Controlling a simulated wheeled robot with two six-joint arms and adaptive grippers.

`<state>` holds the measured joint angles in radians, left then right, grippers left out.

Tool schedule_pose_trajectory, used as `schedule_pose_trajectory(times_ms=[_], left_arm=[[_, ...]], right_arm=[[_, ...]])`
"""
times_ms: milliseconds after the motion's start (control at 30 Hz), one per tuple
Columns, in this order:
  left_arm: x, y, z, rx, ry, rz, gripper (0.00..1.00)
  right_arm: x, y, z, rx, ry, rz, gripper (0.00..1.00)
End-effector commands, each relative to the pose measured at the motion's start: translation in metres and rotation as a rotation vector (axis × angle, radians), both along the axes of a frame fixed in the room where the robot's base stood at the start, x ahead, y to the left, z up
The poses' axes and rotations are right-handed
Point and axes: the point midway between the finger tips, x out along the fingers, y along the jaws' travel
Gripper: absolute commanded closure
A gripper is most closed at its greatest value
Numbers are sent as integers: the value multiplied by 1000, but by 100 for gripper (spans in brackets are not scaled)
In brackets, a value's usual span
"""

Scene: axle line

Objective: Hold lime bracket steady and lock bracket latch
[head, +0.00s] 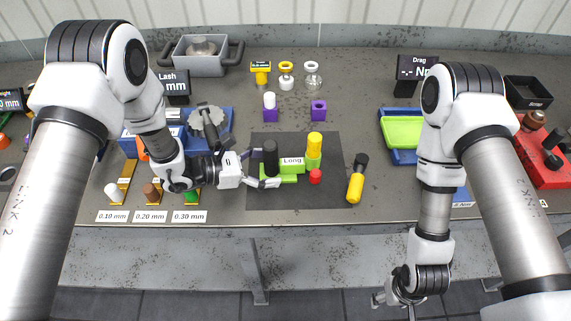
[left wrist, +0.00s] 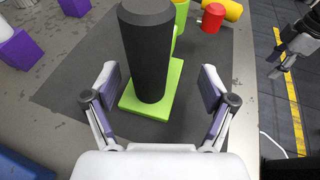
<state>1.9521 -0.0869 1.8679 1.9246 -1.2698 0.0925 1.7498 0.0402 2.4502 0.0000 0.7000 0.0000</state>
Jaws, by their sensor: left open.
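My left gripper (head: 264,168) is open at the bracket's left end. In the left wrist view its fingers (left wrist: 158,95) stand either side of the black post and lime base (left wrist: 168,98), apart from them. My right gripper (head: 392,300) hangs low in front of the table, its fingers unclear.
A yellow-handled tool (head: 357,178) lies right of the mat (head: 240,195). Purple blocks (head: 318,108) stand behind it. A blue holder (head: 225,122) and coloured pegs are at left. A green tray (head: 403,130) and red tray (head: 540,165) are at right.

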Motion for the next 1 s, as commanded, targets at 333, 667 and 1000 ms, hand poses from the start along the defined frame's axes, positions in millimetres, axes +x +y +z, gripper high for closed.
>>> schedule_pose_trajectory(times_ms=[333,667,1000], left_arm=[[12,-40,-14,-1,0,-1,16],[13,-42,-13,-1,0,1,34],[13,-42,-13,-1,0,1,91]], right_arm=[[0,0,-14,0,0,0,40],[0,0,-13,0,0,0,40],[0,0,-13,0,0,-1,54]])
